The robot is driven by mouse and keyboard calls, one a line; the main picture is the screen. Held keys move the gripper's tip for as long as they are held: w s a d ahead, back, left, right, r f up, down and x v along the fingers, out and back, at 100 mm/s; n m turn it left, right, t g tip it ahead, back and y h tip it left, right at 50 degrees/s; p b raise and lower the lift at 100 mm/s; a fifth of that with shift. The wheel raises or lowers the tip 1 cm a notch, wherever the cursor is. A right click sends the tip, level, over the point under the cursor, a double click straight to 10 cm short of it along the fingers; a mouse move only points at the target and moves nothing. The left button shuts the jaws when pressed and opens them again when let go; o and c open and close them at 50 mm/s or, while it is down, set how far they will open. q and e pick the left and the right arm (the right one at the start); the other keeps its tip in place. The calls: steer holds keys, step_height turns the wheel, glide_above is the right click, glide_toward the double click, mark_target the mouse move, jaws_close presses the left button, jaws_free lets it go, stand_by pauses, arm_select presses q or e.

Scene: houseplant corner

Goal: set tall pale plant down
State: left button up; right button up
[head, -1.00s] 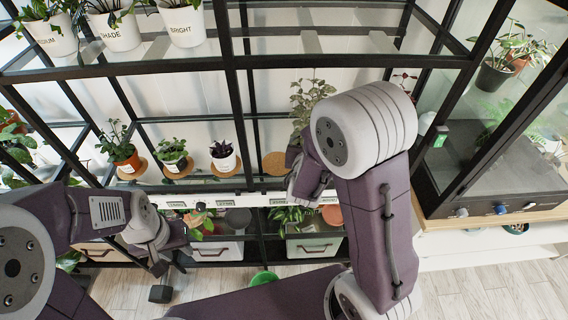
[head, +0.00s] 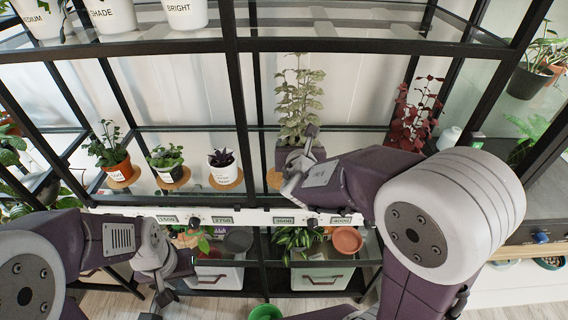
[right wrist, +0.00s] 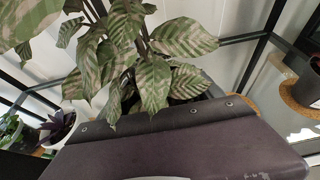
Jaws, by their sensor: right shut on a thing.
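The tall pale plant (head: 299,100) stands upright at the middle shelf in the head view; its mottled leaves fill the top of the right wrist view (right wrist: 150,45). My right gripper (head: 304,153) is shut on it at pot height, coming in from the right. The gripper hides most of the pot, and I cannot tell whether its base touches the shelf. A round cork mat (head: 273,180) shows partly, just left of and below the pot. My left gripper (head: 172,284) is low at the left, fingers apart and empty.
To the left, a purple plant (head: 221,158), a small green plant (head: 166,158) and a plant in an orange pot (head: 118,160) stand on cork mats. A dark red plant (head: 413,115) stands to the right. A black shelf post (head: 234,90) rises left of the pale plant.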

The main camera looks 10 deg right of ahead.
steer(key=w+a+f, duration=0.2)
steer(key=w+a, duration=0.1)
steer(key=shift+w+a+f, duration=0.1)
steer(key=shift+f, duration=0.2)
step_height(320, 180, down, 4)
steer(key=shift+r+b, duration=0.1)
steer(key=shift+b, duration=0.45)
steer(key=shift+f, duration=0.3)
steer(key=o, duration=1.5)
